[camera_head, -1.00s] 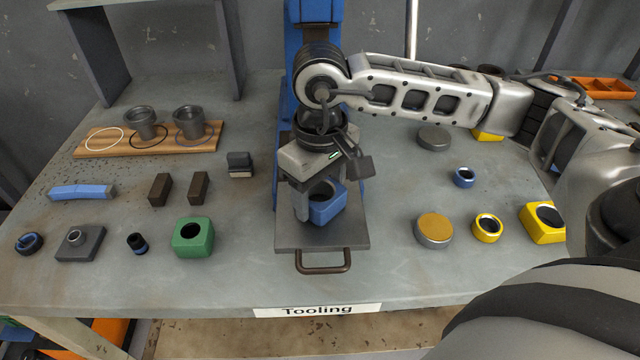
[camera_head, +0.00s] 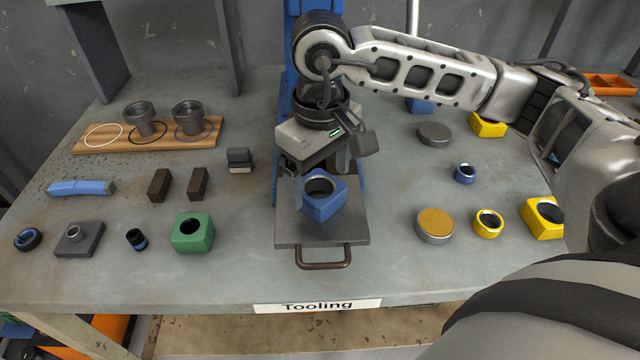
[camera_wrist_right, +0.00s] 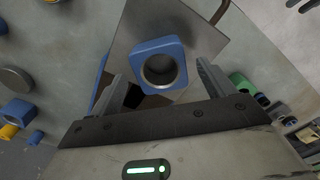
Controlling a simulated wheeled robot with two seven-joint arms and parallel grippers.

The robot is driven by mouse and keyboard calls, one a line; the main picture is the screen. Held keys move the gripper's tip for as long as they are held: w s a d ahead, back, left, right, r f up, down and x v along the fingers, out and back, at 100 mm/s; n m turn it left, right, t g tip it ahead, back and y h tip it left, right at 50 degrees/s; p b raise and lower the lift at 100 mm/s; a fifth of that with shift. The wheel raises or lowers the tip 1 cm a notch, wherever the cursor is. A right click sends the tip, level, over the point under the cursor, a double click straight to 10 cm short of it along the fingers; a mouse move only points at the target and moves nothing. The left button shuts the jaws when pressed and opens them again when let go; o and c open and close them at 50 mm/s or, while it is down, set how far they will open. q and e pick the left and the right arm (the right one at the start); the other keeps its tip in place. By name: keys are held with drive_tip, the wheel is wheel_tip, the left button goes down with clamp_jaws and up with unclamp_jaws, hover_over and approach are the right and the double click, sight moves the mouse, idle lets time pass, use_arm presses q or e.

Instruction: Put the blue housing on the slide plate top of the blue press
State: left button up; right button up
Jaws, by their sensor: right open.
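The blue housing (camera_head: 322,200) is a blue block with a round bore, standing upright on the grey slide plate (camera_head: 350,232) of the blue press (camera_head: 293,60). It also shows in the right wrist view (camera_wrist_right: 158,64), on the slide plate (camera_wrist_right: 205,40). My right gripper (camera_head: 310,196) is open above and behind the housing. In the right wrist view its fingers (camera_wrist_right: 158,85) stand apart on either side, and the housing lies beyond their tips with a gap. My arm hides much of the press. My left gripper is not in view.
The slide plate's handle (camera_head: 323,262) points to the table's front. A green housing (camera_head: 192,233) stands to the left, and a yellow housing (camera_head: 543,217) to the right. A wooden board with cups (camera_head: 150,147) lies at the back left.

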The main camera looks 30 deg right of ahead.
wheel_tip(320, 180, up, 10)
drive_tip(key=shift+f, duration=0.25)
idle(0.5)
